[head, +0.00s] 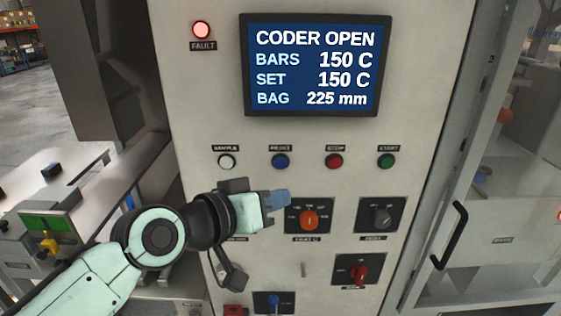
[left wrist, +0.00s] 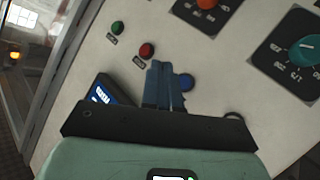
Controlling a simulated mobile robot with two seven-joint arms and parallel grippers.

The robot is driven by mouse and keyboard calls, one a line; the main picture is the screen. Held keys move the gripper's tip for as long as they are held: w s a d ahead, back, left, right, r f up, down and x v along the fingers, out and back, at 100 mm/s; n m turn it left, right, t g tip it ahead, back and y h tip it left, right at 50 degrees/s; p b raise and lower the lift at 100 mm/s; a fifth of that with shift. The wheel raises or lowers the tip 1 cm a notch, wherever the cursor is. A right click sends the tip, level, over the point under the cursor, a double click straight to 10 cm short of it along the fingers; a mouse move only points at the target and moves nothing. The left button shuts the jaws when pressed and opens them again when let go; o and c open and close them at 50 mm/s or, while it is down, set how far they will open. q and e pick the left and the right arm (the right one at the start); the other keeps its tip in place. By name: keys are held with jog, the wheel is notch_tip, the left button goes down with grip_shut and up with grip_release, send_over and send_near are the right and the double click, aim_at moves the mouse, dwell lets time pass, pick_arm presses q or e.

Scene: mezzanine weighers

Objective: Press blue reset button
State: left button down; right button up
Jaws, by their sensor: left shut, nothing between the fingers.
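The blue reset button (head: 280,161) is in the row of buttons on the pale panel, second from the left, below the display. In the left wrist view the blue button (left wrist: 187,81) shows just right of the fingers, partly hidden by them. My left gripper (head: 285,198) is shut and empty, its blue fingers below the button in the head view, beside the orange rotary switch. In the left wrist view its fingertips (left wrist: 162,68) lie between the red and blue buttons. I cannot tell the gap to the panel. My right gripper is not in view.
White (head: 227,161), red (head: 334,161) and green (head: 386,161) buttons share the row. The display (head: 317,104) reads CODER OPEN; the fault lamp (head: 201,30) glows red. A door handle (head: 450,237) is at right.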

pick_arm(q)
jog(key=p, duration=0.2)
send_near(293, 166)
jog(key=d+f, duration=0.1)
jog(key=d, duration=0.2)
jog(key=shift+w+f, duration=0.25)
jog(key=shift+w, duration=0.5)
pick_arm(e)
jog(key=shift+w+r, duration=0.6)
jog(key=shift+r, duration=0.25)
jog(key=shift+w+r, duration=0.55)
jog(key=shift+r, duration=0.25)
pick_arm(q)
jog(key=shift+w, duration=0.4)
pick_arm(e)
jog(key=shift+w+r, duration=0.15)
pick_arm(q)
jog(key=shift+w+p, duration=0.35)
jog(key=shift+w, duration=0.05)
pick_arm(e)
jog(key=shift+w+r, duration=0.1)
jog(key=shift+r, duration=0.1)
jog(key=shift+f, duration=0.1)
pick_arm(q)
jog(key=shift+s, duration=0.4)
jog(key=shift+s+b, duration=0.35)
jog(key=shift+s, duration=0.15)
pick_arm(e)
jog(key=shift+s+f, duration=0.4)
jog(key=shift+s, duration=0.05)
